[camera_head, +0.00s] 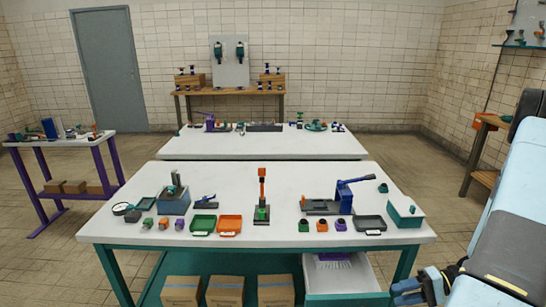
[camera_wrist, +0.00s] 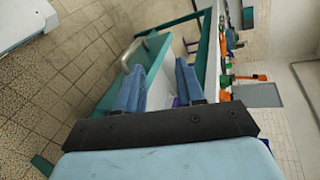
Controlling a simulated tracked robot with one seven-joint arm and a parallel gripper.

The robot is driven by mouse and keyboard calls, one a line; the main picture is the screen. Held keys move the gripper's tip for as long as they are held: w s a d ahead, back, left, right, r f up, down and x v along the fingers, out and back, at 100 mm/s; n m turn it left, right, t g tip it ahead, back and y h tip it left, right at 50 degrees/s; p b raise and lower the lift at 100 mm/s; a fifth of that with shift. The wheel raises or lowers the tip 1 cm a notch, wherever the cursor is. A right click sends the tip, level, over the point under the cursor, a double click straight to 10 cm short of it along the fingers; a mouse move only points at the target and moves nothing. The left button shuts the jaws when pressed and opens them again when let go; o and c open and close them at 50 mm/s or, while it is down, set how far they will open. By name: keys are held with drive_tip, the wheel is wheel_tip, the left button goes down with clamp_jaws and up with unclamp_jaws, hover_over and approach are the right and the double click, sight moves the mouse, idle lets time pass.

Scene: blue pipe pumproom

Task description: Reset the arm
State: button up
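My arm reaches in at the right edge of the head view, and my gripper (camera_head: 402,292) is low at the right, by the front right corner of the near white table (camera_head: 300,178). In the wrist view my gripper (camera_wrist: 158,75) shows two blue fingers spread apart with a gap between them. Nothing is held between them. The wrist view is turned on its side, with the table's edge and an open drawer (camera_wrist: 155,85) with a metal handle beyond the fingers.
A drawer (camera_head: 345,275) is open at the front. Floor is clear on the left.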

drive_tip(key=w+a+r+n+g+h, duration=0.15)
drive_tip(key=a+r+h, duration=0.25)
drive_tip(key=r, duration=0.7)
drive_tip(key=s+a+r+n+g+h, duration=0.1)
drive_tip(key=a+r+n+h, duration=0.3)
drive_tip(key=r, duration=0.7)
drive_tip(key=s+a+r+m+t+h, duration=0.1)
drive_tip(key=s+a+r+t+h, duration=0.1)
drive_tip(key=r, duration=0.6)
drive_tip(key=s+a+r+m+t+h, duration=0.1)
drive_tip(key=s+a+r+t+h, duration=0.2)
drive_tip(key=s+r, duration=0.4)
wheel_tip(320, 180, up, 2)
drive_tip(key=t+h, duration=0.1)
drive_tip(key=t, duration=0.1)
drive_tip(key=shift+a+r+t, duration=0.15)
drive_tip(key=shift+r+t, duration=0.1)
drive_tip(key=shift+t, duration=0.1)
